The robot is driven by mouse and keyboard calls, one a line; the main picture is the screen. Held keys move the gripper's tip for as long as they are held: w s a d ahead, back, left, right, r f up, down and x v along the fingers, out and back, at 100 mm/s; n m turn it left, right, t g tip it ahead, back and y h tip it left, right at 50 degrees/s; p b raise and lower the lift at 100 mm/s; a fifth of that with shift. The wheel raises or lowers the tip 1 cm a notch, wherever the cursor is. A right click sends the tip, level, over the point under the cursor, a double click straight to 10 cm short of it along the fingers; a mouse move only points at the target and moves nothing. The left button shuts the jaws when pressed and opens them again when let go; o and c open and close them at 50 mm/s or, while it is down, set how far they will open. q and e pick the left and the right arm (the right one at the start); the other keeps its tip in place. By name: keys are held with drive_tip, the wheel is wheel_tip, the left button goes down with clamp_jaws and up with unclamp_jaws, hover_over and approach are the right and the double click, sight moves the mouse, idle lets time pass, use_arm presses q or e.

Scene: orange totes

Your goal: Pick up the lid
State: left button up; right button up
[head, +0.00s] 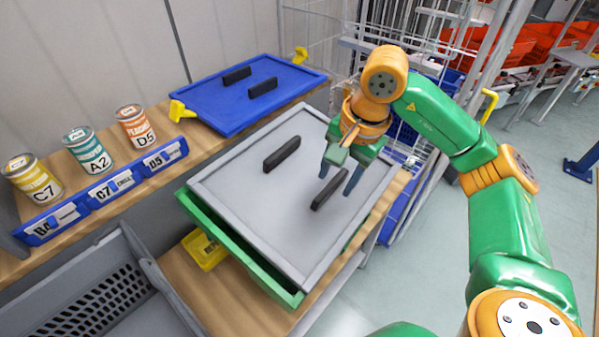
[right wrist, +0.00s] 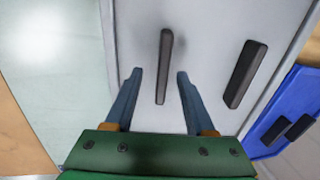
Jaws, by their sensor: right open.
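A grey lid (head: 255,205) with two black bar handles lies on a green tote (head: 240,250) on the wooden table. The lid sits askew, with the green rim showing along its left and front sides. My right gripper (head: 338,180) is open above the lid's right handle (head: 330,189). In the right wrist view the fingers (right wrist: 159,80) stand on either side of this handle (right wrist: 164,70). I cannot tell whether they touch it. The other handle (head: 282,154) is free. My left gripper is not in view.
A blue lid (head: 215,100) with two black handles lies at the back. Cans C7 (head: 32,178), A2 (head: 88,152) and D5 (head: 135,126) stand on the left behind a blue label strip (head: 110,187). A grey crate (head: 100,290) is at front left; a yellow bin (head: 203,250) is beside the tote.

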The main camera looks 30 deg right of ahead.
sight(331, 185)
drive_tip(key=f, duration=0.2)
drive_tip(key=shift+w+a+f, duration=0.2)
drive_tip(key=shift+w+f, duration=0.05)
drive_tip(key=shift+f, duration=0.15)
drive_tip(key=shift+w+a+f, duration=0.1)
drive_tip(key=shift+w+f, duration=0.2)
drive_tip(key=shift+f, duration=0.05)
drive_tip(key=shift+s, duration=0.1)
clamp_jaws()
idle(0.6)
